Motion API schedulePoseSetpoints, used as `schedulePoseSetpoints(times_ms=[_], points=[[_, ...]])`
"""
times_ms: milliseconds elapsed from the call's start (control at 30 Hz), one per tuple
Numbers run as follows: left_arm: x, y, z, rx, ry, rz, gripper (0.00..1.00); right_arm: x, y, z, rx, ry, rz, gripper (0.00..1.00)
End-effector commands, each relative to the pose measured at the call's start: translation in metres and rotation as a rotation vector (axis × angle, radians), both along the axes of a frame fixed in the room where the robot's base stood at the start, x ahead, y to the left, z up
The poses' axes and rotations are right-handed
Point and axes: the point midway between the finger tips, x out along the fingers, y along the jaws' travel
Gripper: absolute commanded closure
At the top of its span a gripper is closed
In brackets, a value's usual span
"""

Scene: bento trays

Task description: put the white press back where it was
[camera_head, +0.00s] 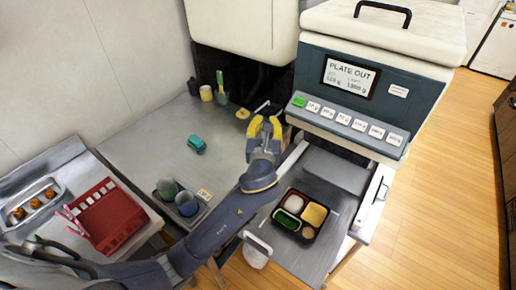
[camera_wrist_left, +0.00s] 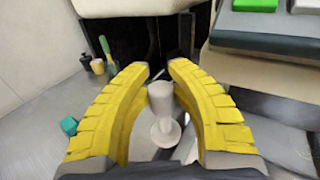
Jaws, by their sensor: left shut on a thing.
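The white press (camera_wrist_left: 161,100) stands roughly upright between the yellow fingers of my left gripper (camera_wrist_left: 160,85) in the left wrist view, with its narrow stem and wider round foot showing below the knob. The fingers are closed around its upper part. Whether its foot touches the steel counter, I cannot tell. In the head view my left gripper (camera_head: 264,128) is over the counter, in front of the dark opening and left of the machine. The press is hidden there by the gripper. My right gripper is not in view.
The machine (camera_head: 420,85) with a button row stands right of my gripper. A black bento tray (camera_head: 276,217) with food is below it. A teal block (camera_head: 196,144), a green-handled tool (camera_head: 220,80) and a yellow cup (camera_head: 206,93) are left. A red rack (camera_head: 125,228) stands further left.

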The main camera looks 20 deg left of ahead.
Motion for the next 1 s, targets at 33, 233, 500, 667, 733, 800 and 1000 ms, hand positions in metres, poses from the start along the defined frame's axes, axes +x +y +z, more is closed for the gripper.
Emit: schedulePoseSetpoints(times_ms=[33, 233, 500, 667, 733, 800, 1000], points=[[0.019, 0.011, 0.013, -0.001, -0.006, 0.022, 1.0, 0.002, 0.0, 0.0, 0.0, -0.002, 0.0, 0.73], [0.07, 0.043, 0.048, 0.0, -0.003, 0.08, 1.0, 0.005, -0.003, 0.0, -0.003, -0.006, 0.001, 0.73], [0.1, 0.065, 0.069, 0.001, 0.001, 0.111, 1.0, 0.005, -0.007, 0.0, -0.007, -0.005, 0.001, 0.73], [0.103, 0.067, 0.049, 0.002, 0.006, 0.115, 1.0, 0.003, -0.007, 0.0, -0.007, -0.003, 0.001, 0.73], [0.103, 0.068, 0.032, 0.003, 0.007, 0.116, 1.0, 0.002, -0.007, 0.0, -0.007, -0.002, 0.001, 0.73], [0.103, 0.068, 0.017, 0.003, 0.006, 0.116, 1.0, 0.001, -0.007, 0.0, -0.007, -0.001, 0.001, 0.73], [0.103, 0.067, -0.028, 0.004, 0.006, 0.115, 1.0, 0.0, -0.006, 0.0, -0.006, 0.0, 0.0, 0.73]])
